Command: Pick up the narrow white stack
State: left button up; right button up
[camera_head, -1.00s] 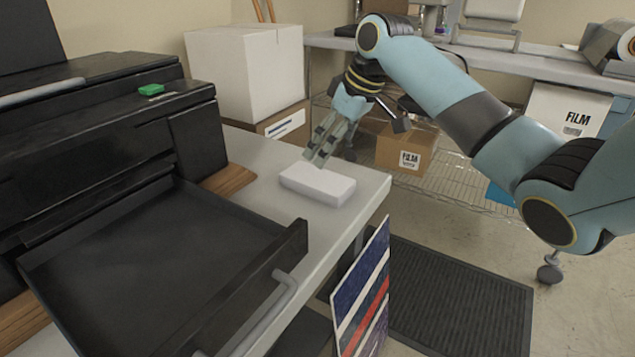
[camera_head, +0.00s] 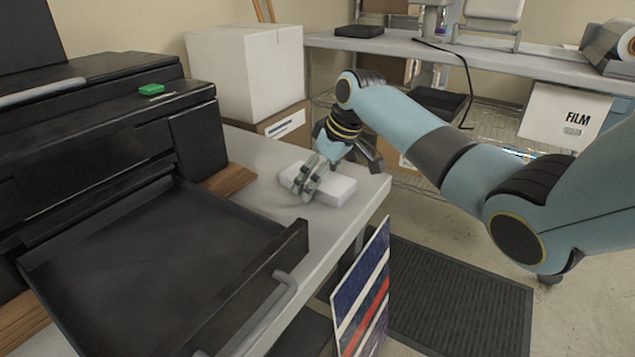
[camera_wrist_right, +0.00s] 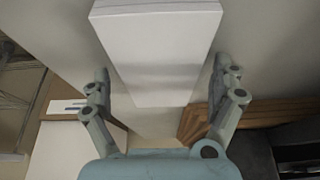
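The narrow white stack (camera_head: 338,190) lies flat on the grey table near its right edge. My right gripper (camera_head: 308,183) has come down over it, with its fingers straddling it. In the right wrist view the stack (camera_wrist_right: 158,50) shows between the two spread fingers of the right gripper (camera_wrist_right: 161,75). A gap shows between the fingers and the stack's near end, so the gripper looks open. Whether the fingertips touch the stack farther along cannot be told. My left gripper is not in view.
A black machine with an extended tray (camera_head: 160,265) and a handle fills the left. A striped panel (camera_head: 362,290) leans by the table's right side, next to a dark floor mat (camera_head: 455,300).

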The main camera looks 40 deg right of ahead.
jog(key=c, duration=1.1)
jog(key=shift+c, duration=0.9)
jog(key=shift+r, duration=0.1)
